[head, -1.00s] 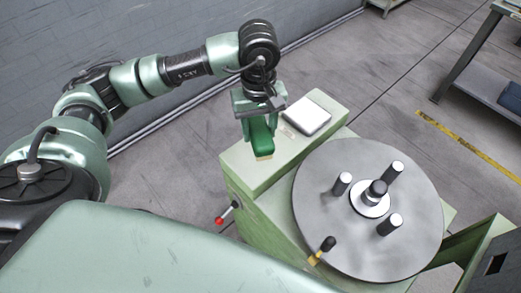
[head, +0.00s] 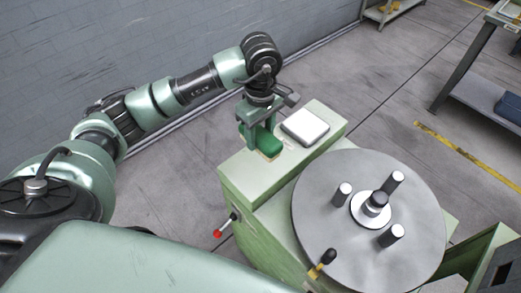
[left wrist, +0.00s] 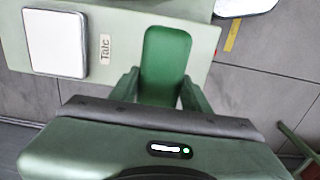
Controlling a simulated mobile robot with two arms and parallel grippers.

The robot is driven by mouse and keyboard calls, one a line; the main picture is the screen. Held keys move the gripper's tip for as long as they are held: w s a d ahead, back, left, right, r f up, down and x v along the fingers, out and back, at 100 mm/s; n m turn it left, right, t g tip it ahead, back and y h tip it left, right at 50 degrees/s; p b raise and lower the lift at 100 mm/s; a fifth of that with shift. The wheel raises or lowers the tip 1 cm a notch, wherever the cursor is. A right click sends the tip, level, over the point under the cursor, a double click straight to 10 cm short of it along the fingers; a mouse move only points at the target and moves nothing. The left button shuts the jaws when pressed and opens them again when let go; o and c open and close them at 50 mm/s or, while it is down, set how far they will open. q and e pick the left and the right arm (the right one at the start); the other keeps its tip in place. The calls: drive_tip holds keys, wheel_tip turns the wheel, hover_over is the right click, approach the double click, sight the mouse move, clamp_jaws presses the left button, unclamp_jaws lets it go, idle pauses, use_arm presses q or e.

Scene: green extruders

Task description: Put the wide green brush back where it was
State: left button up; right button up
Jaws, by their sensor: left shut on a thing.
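The wide green brush (head: 268,147) has a green top and a pale lower edge. My left gripper (head: 258,140) is shut on it, over the left part of the light green machine's flat top (head: 232,177). The brush is at or just above that top; I cannot tell whether it touches. In the left wrist view the brush (left wrist: 166,60) shows between my gripper's fingers (left wrist: 160,95), beside a small plate reading "Talc" (left wrist: 105,47). My right gripper is not in view.
A white block or tray (head: 305,127) sits on the same top, close right of the brush. A large grey disc (head: 325,225) with several upright pegs stands in front. A red-knobbed lever (head: 218,233) sticks out of the machine's left side. A table (head: 478,85) stands at right.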

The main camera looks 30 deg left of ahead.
use_arm(q)
wheel_tip(320, 180, down, 3)
drive_tip(key=shift+f, duration=0.15)
wheel_tip(320, 180, down, 4)
drive_tip(key=shift+p, duration=0.6)
drive_tip(key=shift+f, duration=0.2)
drive_tip(key=o, duration=1.3)
drive_tip(key=shift+f, duration=0.1)
